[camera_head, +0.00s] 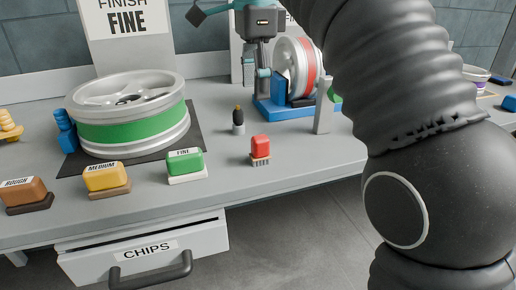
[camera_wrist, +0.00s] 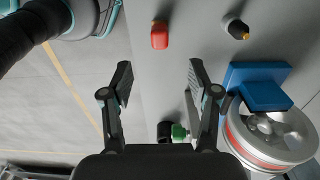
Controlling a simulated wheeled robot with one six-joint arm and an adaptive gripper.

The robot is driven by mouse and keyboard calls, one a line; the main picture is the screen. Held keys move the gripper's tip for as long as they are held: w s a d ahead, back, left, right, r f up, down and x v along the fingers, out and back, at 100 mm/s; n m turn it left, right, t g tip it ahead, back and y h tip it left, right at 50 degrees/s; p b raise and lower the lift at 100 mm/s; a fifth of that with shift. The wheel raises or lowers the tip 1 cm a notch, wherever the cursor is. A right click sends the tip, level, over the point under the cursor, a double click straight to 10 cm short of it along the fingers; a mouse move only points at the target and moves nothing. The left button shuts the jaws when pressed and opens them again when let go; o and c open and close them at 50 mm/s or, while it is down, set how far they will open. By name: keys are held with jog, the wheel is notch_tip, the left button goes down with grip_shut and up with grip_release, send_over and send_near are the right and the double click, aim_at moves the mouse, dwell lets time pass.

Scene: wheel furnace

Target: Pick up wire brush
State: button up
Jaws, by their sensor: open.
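The wire brush (camera_head: 260,147), with a red handle and short bristles below, stands upright on the grey bench near its front edge. In the wrist view its red top (camera_wrist: 159,36) shows near the top of the picture, with its bristles hidden below. My gripper (camera_wrist: 158,82) is open and empty in the wrist view. Its two dark fingers are spread wide, and the brush shows above and between their tips in the picture, clear of both.
Brown (camera_head: 26,192), yellow (camera_head: 103,177) and green (camera_head: 185,162) labelled blocks stand left of the brush. A small dark yellow-tipped item (camera_head: 238,121) stands behind it. A blue stand (camera_head: 275,111) and a grey post (camera_head: 323,115) are to the right. Bare bench surrounds the brush.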

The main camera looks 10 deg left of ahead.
aim_at(260, 138)
notch_tip(260, 138, down, 8)
jog(key=shift+d+f+b, duration=0.1)
jog(key=shift+b, duration=0.55)
jog(key=f, duration=0.2)
jog(key=f+b, duration=0.1)
jog(key=shift+d+f, duration=0.35)
jog(key=shift+f, duration=0.65)
jog(key=shift+w, duration=0.1)
jog(key=shift+c, duration=0.2)
grip_shut()
